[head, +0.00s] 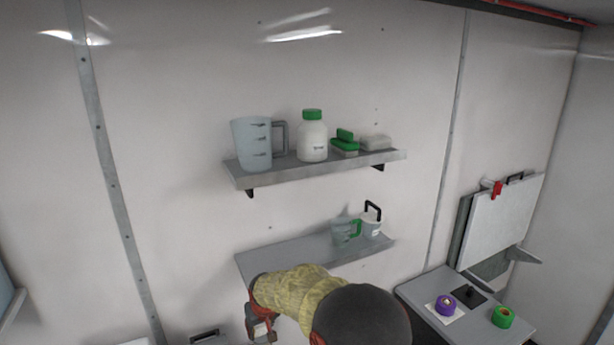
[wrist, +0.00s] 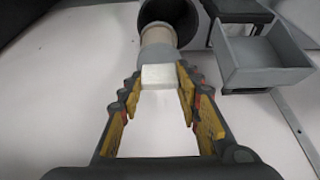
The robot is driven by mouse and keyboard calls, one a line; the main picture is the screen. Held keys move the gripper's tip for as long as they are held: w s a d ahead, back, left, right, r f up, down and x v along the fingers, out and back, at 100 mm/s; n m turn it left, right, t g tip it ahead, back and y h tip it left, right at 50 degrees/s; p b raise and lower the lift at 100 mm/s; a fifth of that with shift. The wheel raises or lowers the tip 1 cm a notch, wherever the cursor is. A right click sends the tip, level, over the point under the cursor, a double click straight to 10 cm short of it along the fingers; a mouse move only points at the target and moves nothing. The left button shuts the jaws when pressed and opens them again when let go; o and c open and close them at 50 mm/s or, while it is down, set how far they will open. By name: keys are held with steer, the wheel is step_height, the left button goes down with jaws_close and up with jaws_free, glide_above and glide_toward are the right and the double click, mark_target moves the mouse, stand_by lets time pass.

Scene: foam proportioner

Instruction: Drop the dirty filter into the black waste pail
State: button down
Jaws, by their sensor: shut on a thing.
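In the wrist view my gripper (wrist: 160,80) is shut on the pale, block-like near end of the dirty filter (wrist: 158,77). Beyond the fingertips the filter seems to continue as a grey collar and a tan cylinder (wrist: 157,35). The black waste pail (wrist: 182,13) is at the top of the wrist view, its dark round opening behind the far end of the cylinder. I cannot tell whether that end is inside the rim or only in front of it. In the head view the pail and the filter do not show.
A grey open bin (wrist: 262,60) stands right of the pail. In the head view, an upper shelf (head: 330,168) holds a jug, a bottle and a brush; a lower shelf (head: 290,255) holds two cups. A side table (head: 470,325) with purple and green rings is at right.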

mark_target(261, 335)
steer(key=x, duration=0.2)
steer(key=b+x, duration=0.1)
steer(key=x, duration=0.1)
steer(key=shift+s, duration=0.35)
steer(key=shift+s+d+f, duration=0.1)
steer(key=shift+d+f, duration=0.05)
steer(key=shift+f, duration=0.35)
steer(key=c, duration=1.2)
jaws_free()
steer(key=shift+s, duration=0.1)
steer(key=shift+d, duration=0.1)
steer(key=v, duration=1.2)
